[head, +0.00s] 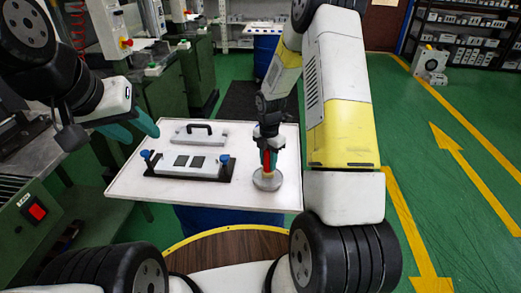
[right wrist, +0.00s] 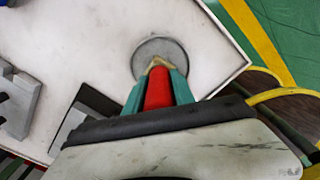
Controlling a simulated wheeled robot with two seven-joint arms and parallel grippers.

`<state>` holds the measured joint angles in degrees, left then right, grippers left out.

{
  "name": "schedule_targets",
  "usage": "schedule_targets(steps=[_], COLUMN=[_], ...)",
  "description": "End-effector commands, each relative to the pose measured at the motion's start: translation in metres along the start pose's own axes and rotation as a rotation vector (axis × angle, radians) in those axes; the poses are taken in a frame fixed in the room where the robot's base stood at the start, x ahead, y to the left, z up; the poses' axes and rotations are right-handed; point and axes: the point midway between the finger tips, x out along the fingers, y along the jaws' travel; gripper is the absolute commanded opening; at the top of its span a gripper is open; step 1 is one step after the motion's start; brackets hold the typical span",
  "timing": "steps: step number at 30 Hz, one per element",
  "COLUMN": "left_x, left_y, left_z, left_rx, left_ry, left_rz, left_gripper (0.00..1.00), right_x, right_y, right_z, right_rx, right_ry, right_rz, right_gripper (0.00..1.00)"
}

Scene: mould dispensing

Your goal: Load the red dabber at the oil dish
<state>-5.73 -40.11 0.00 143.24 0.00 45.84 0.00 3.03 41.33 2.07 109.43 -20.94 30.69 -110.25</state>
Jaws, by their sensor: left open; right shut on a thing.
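The red dabber (head: 267,157) is held upright between the teal fingers of my right gripper (head: 268,150). In the right wrist view, the red dabber (right wrist: 158,88) has a pale tan tip that overlaps the dish. The oil dish (head: 267,184) is a round grey dish near the table's front right corner; it also shows in the right wrist view (right wrist: 146,50). The dabber's lower end is over or in the dish; I cannot tell whether it touches the bottom. My left gripper (head: 138,129) is open and empty, above the table's left edge.
A grey mould block (head: 172,170) with two dark square cavities and blue knobs lies on the white table (head: 225,200). A grey plate with a black handle (head: 199,134) lies behind it. A green machine with a red switch (head: 34,210) stands at left.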

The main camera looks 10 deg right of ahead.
Motion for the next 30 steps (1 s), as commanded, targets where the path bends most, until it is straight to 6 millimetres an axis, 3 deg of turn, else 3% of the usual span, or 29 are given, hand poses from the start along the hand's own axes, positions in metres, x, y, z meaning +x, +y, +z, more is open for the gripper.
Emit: schedule_targets(steps=[18,30], left_x=[0.000,0.000], left_y=[0.000,0.000], left_z=[0.000,0.000], left_rx=[0.000,0.000], left_ry=[0.000,0.000], left_rz=[0.000,0.000], left_gripper=[0.42,0.42], right_x=[-0.049,-0.053], right_y=[0.000,0.000], right_z=[0.000,0.000], right_rx=[0.001,0.001], right_ry=[-0.001,-0.001], right_rz=[0.001,0.000], right_gripper=[0.00,0.00])
